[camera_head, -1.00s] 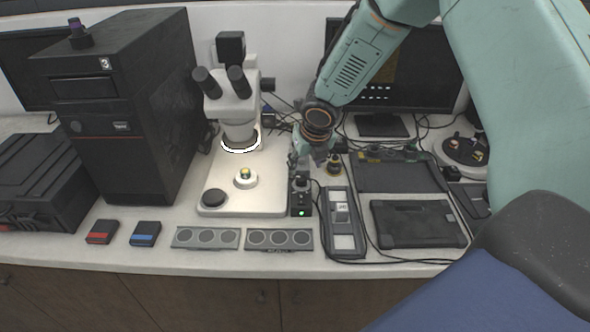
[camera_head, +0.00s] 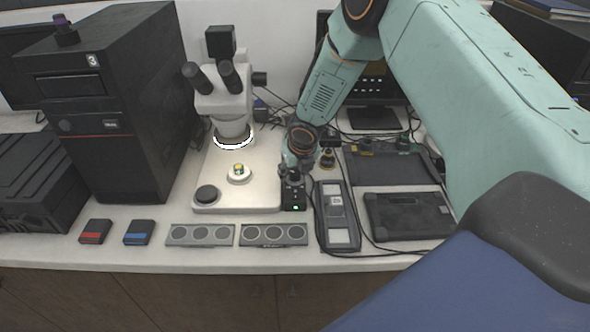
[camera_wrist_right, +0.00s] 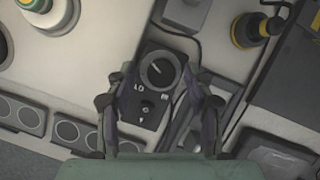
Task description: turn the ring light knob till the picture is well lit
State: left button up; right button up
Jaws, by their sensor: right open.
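The ring light (camera_head: 233,142) glows white under the microscope (camera_head: 229,100). My left gripper is not in view.
A monitor (camera_head: 375,115) stands behind my right arm, which hides much of its screen. A black tower (camera_head: 110,100) stands at left. Several sample trays (camera_head: 274,235) line the front.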

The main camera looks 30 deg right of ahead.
jog(key=shift+a, duration=0.1)
jog(key=shift+w+d+f, duration=0.1)
jog(key=shift+d+f, duration=0.05)
jog(key=shift+d, duration=0.1)
jog(key=c, duration=0.4)
jog(key=shift+a, duration=0.15)
jog(key=c, duration=0.5)
grip_shut()
